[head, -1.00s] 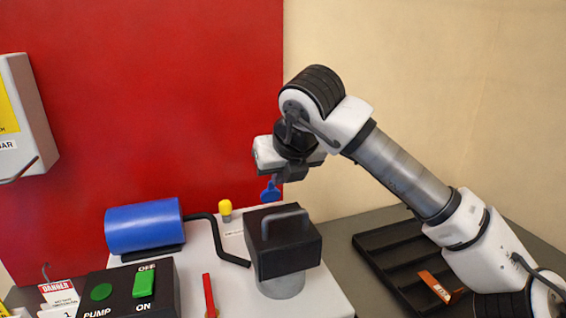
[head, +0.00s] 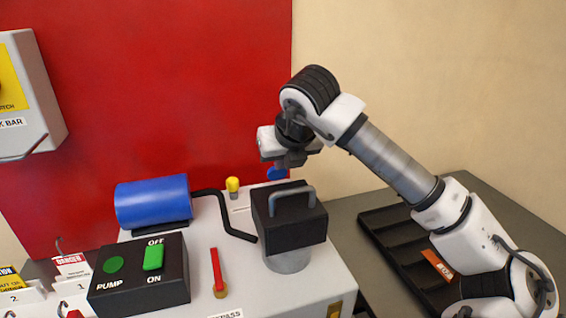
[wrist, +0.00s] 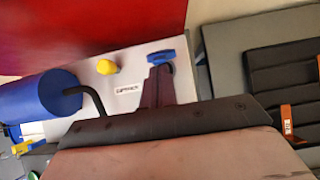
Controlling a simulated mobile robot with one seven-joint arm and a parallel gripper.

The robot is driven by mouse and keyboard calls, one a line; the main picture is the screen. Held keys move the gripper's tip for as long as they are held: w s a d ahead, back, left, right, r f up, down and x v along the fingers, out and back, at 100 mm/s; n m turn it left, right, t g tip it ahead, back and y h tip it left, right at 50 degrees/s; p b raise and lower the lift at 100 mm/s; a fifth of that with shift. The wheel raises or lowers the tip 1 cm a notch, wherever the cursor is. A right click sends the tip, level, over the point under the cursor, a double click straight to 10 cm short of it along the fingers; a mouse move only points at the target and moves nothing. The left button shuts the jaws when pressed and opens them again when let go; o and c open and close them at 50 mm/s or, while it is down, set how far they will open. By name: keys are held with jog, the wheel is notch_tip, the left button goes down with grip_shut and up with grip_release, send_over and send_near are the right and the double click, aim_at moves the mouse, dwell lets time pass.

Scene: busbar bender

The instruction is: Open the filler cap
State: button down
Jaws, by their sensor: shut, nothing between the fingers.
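A small yellow knob-like cap (head: 232,185) stands upright on the white machine top, behind the red lever. It is likely the filler cap, though its label is too small to read. It also shows in the wrist view (wrist: 106,67), left of my fingers. My gripper (head: 277,173) points down, to the right of the yellow cap and behind the black block. In the wrist view the dark fingers end in a blue piece, apparently the fingertips (wrist: 166,57). They are shut and empty, apart from the yellow cap. The black block hides the lowest part of the fingertips in the head view.
The black block with a grey handle (head: 290,215) stands in front of my gripper. A blue cylinder (head: 152,202) with a black pipe lies left of the yellow cap. A red lever (head: 217,268) and a pump switch box (head: 138,274) are nearer. A black tray (head: 392,245) lies right.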

jog(key=shift+w+a+r+b, duration=0.1)
jog(key=shift+w+b, duration=0.2)
jog(key=shift+w+a+r, duration=0.2)
jog(key=shift+w+r, duration=0.15)
jog(key=shift+w, duration=0.25)
jog(key=shift+w+a+r+g, duration=0.2)
jog(key=shift+w+r+g, duration=0.1)
jog(key=shift+w+g, duration=0.35)
jog(key=shift+w+a+f, duration=0.1)
jog(key=shift+w+a, duration=0.05)
jog(key=shift+w, duration=0.35)
jog(key=shift+w+a, duration=0.15)
jog(key=shift+w, duration=0.45)
